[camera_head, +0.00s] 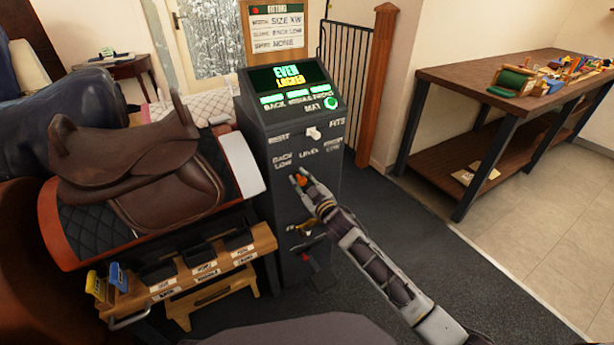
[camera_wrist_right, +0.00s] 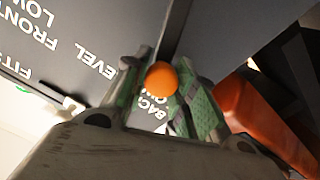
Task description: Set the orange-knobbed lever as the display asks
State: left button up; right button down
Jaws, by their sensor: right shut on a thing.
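The orange-knobbed lever (camera_head: 299,182) is on the front of the dark console (camera_head: 262,205), below the labels BACK LOW, LEVEL and FRONT LOW. In the head view the knob sits nearer BACK LOW and LEVEL than FRONT LOW; its exact notch is hard to tell. My right gripper (camera_head: 301,178) is shut on the knob, which also shows between the green-padded fingers in the right wrist view (camera_wrist_right: 161,78). The lever's stem is hidden. The display (camera_head: 288,80) reads EVEN and LOCKED, with green cells below. The board (camera_head: 276,29) reads size XW, slope BACK LOW, shim NONE. My left gripper is out of view.
A white switch (camera_head: 313,133) is above the labels, near FITS. A brown saddle (camera_head: 140,165) sits on a stand left of the console. A wooden bench (camera_head: 205,268) with dark shims stands in front. A workbench (camera_head: 480,75) is at right; the floor between is clear.

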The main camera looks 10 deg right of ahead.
jog(key=shift+a, duration=0.15)
jog(key=c, duration=1.2)
grip_release()
jog(key=shift+o, duration=0.2)
jog(key=shift+s, duration=0.15)
jog(key=shift+s+d, duration=0.35)
jog(key=shift+s, duration=0.25)
jog(key=v, duration=1)
jog(key=shift+s, duration=0.2)
jog(key=shift+s+d, duration=0.1)
